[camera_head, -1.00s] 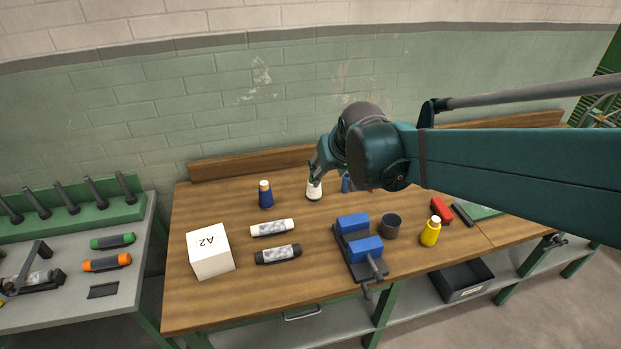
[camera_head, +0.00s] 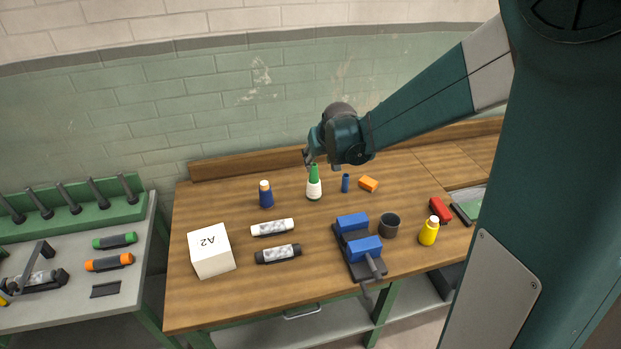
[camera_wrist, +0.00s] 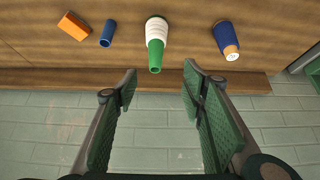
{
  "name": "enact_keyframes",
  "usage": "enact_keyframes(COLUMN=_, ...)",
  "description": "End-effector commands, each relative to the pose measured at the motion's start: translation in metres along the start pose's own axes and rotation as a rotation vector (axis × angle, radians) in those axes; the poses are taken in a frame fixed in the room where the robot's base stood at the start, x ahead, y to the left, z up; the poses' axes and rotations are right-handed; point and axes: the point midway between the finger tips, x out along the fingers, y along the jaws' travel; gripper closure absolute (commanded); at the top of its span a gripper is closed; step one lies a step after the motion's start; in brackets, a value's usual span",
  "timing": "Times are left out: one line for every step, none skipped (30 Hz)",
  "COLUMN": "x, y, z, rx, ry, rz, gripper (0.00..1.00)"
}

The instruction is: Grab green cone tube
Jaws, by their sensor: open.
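The green cone tube (camera_head: 314,184) stands upright on the wooden workbench in the head view, with a green top and a white wound lower part. In the wrist view the green cone tube (camera_wrist: 156,44) lies ahead of the jaws, its green tip pointing toward the space between them. My gripper (camera_wrist: 160,78) is open and empty, with its two green-padded fingers spread apart. In the head view my gripper (camera_head: 308,159) is just above and slightly left of the cone's tip. The tube does not appear to be between the fingers.
A blue cone tube (camera_head: 265,194) stands to the left, and a small blue cylinder (camera_head: 345,183) and an orange block (camera_head: 368,184) to the right. A blue vise (camera_head: 358,246), a dark cup (camera_head: 389,225) and a yellow bottle (camera_head: 429,231) are nearer the front. A white A2 box (camera_head: 211,251) stands front left.

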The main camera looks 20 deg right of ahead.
Motion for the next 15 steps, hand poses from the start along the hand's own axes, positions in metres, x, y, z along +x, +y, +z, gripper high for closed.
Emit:
enact_keyframes(x=0.010, y=0.002, z=-0.004, rx=0.001, ry=-0.001, rz=0.000, gripper=0.59)
enact_keyframes(x=0.016, y=0.003, z=-0.006, rx=0.001, ry=-0.001, rz=0.000, gripper=0.59)
enact_keyframes(x=0.024, y=0.004, z=-0.008, rx=0.001, ry=-0.002, rz=0.000, gripper=0.59)
enact_keyframes(x=0.029, y=0.004, z=-0.010, rx=0.001, ry=-0.002, rz=0.000, gripper=0.59)
enact_keyframes(x=0.035, y=0.005, z=-0.011, rx=0.001, ry=-0.003, rz=0.000, gripper=0.59)
enact_keyframes(x=0.043, y=0.006, z=-0.013, rx=0.001, ry=-0.003, rz=0.000, gripper=0.59)
enact_keyframes(x=0.049, y=0.007, z=-0.014, rx=0.001, ry=-0.004, rz=0.000, gripper=0.59)
enact_keyframes(x=0.055, y=0.008, z=-0.015, rx=0.001, ry=-0.004, rz=0.000, gripper=0.59)
enact_keyframes(x=0.063, y=0.009, z=-0.017, rx=0.001, ry=-0.005, rz=0.000, gripper=0.59)
enact_keyframes(x=0.069, y=0.010, z=-0.018, rx=0.001, ry=-0.005, rz=0.000, gripper=0.59)
enact_keyframes(x=0.075, y=0.011, z=-0.019, rx=0.001, ry=-0.006, rz=0.000, gripper=0.59)
enact_keyframes(x=0.082, y=0.012, z=-0.020, rx=0.001, ry=-0.007, rz=0.000, gripper=0.59)
enact_keyframes(x=0.087, y=0.012, z=-0.020, rx=0.001, ry=-0.007, rz=0.000, gripper=0.59)
enact_keyframes(x=0.093, y=0.013, z=-0.021, rx=0.001, ry=-0.007, rz=-0.001, gripper=0.59)
enact_keyframes(x=0.099, y=0.014, z=-0.022, rx=0.001, ry=-0.008, rz=-0.001, gripper=0.59)
